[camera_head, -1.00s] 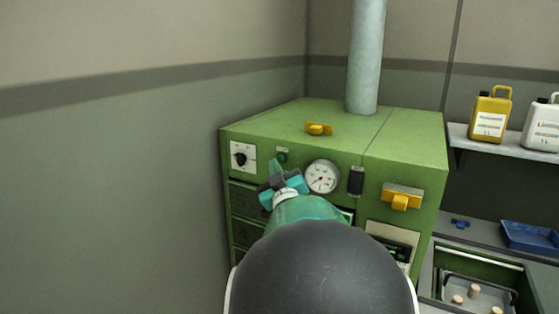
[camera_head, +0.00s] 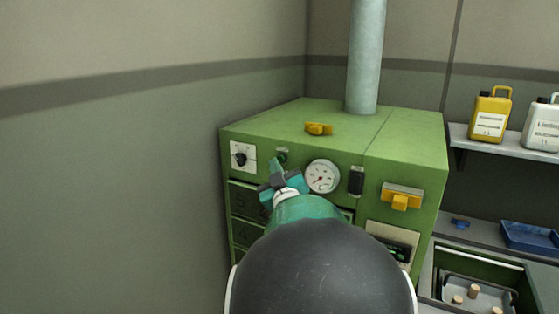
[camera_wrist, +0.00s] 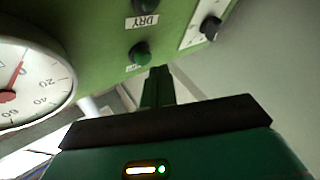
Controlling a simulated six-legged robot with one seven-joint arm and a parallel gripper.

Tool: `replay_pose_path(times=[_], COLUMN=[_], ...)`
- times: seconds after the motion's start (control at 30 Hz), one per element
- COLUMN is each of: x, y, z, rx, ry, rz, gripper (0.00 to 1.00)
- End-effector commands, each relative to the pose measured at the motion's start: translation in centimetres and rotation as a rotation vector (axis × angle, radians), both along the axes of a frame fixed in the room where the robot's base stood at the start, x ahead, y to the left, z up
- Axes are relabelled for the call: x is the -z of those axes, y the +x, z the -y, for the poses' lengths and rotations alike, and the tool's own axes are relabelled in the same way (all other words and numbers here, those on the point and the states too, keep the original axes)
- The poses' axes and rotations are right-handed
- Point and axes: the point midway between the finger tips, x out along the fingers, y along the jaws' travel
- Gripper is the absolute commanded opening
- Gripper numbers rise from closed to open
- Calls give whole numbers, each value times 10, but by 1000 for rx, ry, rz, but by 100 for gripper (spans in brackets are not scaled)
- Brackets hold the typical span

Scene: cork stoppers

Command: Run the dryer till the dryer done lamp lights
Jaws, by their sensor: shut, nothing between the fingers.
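The green dryer cabinet (camera_head: 405,145) stands in the corner. Its front carries a round white dial gauge (camera_head: 322,176) and a black knob on a white plate (camera_head: 241,156). In the wrist view, a dark round fitting (camera_wrist: 146,6) sits by a label reading DRY. A dark green round fitting (camera_wrist: 140,54) has a small label I cannot read. Neither looks brightly lit, and I cannot tell which is button or lamp. My gripper (camera_wrist: 159,82) is shut and empty, close to the green fitting; contact is unclear. In the head view my gripper (camera_head: 277,172) partly hides the panel.
Yellow handles (camera_head: 318,129) and (camera_head: 401,197) project from the cabinet's top and front. A pipe (camera_head: 366,60) rises from its top. A wall closes the left. At right are a shelf with jugs (camera_head: 490,115), a blue tray (camera_head: 530,236) and a bin with corks (camera_head: 474,290).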

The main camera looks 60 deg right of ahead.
Motion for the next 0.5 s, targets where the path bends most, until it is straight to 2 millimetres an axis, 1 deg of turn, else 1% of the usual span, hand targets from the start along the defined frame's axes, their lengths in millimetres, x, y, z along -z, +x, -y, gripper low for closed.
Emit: replay_pose_path(times=[0.2,0.5], x=[0,0], y=[1,1], z=[6,7], rx=[-2,0], ry=[0,0], rz=[1,0], gripper=[0,0])
